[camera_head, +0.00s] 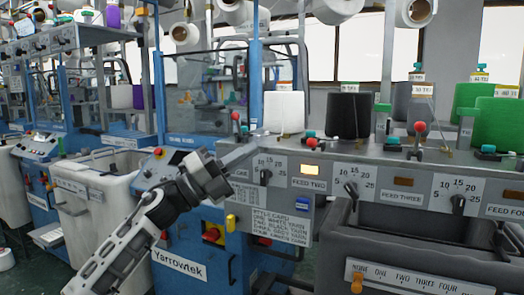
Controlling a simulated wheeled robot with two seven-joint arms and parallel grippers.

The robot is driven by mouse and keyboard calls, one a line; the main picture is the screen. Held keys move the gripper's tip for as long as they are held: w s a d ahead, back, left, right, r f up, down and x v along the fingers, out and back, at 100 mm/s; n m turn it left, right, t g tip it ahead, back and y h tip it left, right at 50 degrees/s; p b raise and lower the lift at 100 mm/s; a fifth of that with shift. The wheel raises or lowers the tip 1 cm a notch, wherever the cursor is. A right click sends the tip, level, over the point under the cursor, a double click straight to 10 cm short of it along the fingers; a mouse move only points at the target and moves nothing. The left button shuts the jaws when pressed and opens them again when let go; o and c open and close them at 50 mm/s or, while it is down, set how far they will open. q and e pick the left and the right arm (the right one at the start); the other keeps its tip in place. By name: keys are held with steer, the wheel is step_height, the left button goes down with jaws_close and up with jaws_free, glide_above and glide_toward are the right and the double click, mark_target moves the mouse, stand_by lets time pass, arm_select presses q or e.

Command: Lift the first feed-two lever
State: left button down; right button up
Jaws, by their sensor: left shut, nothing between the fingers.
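The nearest knitting machine has a grey panel with a "FEED TWO" label (308,184) under a lit amber lamp (311,170). Just above the lamp, a small red knob (311,142) shows at the panel's top edge with a teal piece behind it. It looks like the feed-two lever, though its stem is hard to make out. My left gripper (252,150) comes in from the lower left. It is shut and empty, left of the feed-two knob and apart from it in the picture, in front of the panel's left end. My right gripper is not in view.
Another red-knobbed lever (236,116) stands behind my left gripper, and one (420,127) stands above "FEED THREE". Black dials (352,190) stick out of the panel. White (284,112), black and green (497,124) yarn cones stand behind. A grey bin (95,200) is at left.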

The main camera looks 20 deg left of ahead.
mark_target(315, 144)
arm_select(q)
steer(key=shift+s+a, duration=0.1)
steer(key=shift+s, duration=0.05)
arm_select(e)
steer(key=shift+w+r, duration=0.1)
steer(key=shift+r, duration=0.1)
arm_select(q)
steer(key=shift+f, duration=0.15)
step_height(315, 144, down, 7)
steer(key=s, duration=0.2)
steer(key=shift+s, duration=0.35)
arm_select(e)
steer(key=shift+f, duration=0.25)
arm_select(q)
steer(key=shift+r, duration=0.25)
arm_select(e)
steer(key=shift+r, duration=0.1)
